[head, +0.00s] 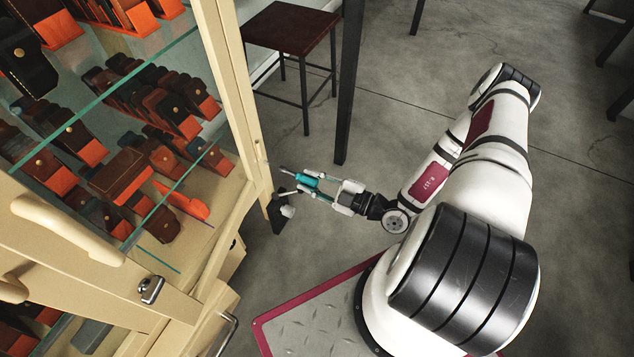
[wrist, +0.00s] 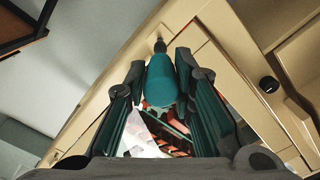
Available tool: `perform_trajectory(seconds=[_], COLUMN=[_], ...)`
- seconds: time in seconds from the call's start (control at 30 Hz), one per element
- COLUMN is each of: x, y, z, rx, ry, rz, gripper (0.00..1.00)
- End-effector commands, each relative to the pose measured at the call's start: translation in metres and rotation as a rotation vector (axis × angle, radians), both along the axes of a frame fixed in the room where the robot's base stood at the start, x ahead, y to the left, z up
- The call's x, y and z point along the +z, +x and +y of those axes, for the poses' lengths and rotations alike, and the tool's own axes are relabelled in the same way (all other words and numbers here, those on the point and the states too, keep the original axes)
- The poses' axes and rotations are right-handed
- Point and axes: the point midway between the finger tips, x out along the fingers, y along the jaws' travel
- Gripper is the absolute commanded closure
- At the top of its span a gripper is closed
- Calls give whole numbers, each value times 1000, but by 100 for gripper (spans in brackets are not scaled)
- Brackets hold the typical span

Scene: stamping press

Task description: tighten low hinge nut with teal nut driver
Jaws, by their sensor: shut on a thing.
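The teal nut driver (head: 308,181) is held in my gripper (head: 318,189) beside the cream cabinet's right edge. Its dark shaft points left, toward the cabinet frame (head: 262,160). In the wrist view, the teal handle (wrist: 162,82) stands between my two finger pads (wrist: 160,100), which are closed on it. The shaft (wrist: 160,45) points at the cream frame, and its tip is close to or against it. I cannot make out the low hinge nut, and the view does not settle whether the tip is on it.
The glass-fronted cabinet holds shelves of leather goods (head: 120,175). A dark piece with a pale knob (head: 288,211) is just below the driver. A brown-topped stool (head: 290,28) and a dark post (head: 349,80) stand behind. Floor right of the post is open.

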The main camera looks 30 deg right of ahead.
Motion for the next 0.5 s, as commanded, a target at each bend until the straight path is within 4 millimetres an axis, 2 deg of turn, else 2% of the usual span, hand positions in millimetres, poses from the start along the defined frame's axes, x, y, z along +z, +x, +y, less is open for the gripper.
perform_trajectory(seconds=[0.27, 0.5], x=[1, 1], y=[25, 23], z=[19, 17], rx=[1, -1], ry=[1, 0], rz=[-1, -1], gripper=[100, 100])
